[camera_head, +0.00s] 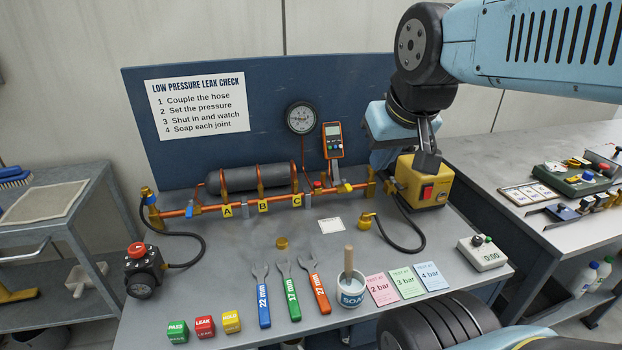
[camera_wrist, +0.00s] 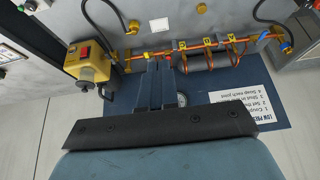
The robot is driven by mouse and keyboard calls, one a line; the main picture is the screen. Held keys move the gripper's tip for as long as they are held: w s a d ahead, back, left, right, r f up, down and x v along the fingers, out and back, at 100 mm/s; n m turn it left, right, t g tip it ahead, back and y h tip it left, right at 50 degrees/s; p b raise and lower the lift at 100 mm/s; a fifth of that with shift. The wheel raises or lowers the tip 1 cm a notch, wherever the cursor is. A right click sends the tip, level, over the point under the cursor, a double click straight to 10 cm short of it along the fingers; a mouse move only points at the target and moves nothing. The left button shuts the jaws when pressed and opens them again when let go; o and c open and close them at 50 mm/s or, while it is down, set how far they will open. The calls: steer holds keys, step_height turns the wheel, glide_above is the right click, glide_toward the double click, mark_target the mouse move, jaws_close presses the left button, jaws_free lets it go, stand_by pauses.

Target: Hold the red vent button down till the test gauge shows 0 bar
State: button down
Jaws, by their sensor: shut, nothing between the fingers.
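The red vent button (camera_head: 318,185) is a small red cap on the copper pipe run (camera_head: 340,190), right of label C. A round dial gauge (camera_head: 301,118) hangs on the blue back panel. An orange handheld meter (camera_head: 333,141) is right of it; I cannot read either display. My gripper (camera_head: 428,163) is shut and empty, fingers pointing down, in front of the yellow box and right of the button in the head view. In the wrist view my gripper (camera_wrist: 158,62) overlaps the pipe, and I cannot make out the button there.
The yellow box (camera_head: 420,185) with a red switch stands at the pipe's right end. A black hose (camera_head: 403,235) curves in front. Wrenches (camera_head: 288,290), a soap pot (camera_head: 350,290) and coloured cards (camera_head: 405,283) lie along the bench front. The bench middle is mostly clear.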

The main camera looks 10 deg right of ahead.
steer(key=w+a+f+m+g+y, duration=0.1)
steer(key=w+a+m+y, duration=0.25)
steer(key=w, duration=0.55)
steer(key=m+t+y, duration=0.2)
steer(key=m+y, duration=0.1)
steer(key=m, duration=1.2)
glide_above(320, 184)
step_height(320, 184, down, 15)
steer(key=shift+w+h, duration=0.1)
steer(key=shift+h, duration=0.15)
steer(key=shift+f, duration=4.35)
steer(key=shift+f, duration=0.85)
